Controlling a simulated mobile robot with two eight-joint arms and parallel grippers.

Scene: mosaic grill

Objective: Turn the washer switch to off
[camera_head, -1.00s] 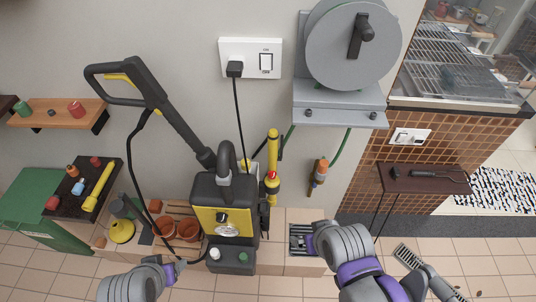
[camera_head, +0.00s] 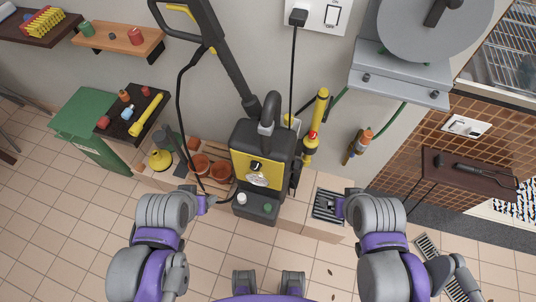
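The washer (camera_head: 262,160) is a yellow and black pressure washer standing on a low ledge by the wall. Its switch (camera_head: 257,166) is a dark round knob with a light mark on the yellow front panel; its exact setting is too small to read. My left gripper (camera_head: 208,203) is left of and below the panel, near the washer's lower left side and apart from the knob. My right gripper (camera_head: 334,207) is right of the washer, over a dark grate. Both grippers are small in view and their fingers cannot be made out clearly.
A black hose (camera_head: 181,110) hangs left of the washer. Terracotta pots (camera_head: 220,172) stand close to its left side. A yellow lance (camera_head: 315,125) is at its right. A wall socket (camera_head: 318,14) with a plug is above. The tiled floor in front is clear.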

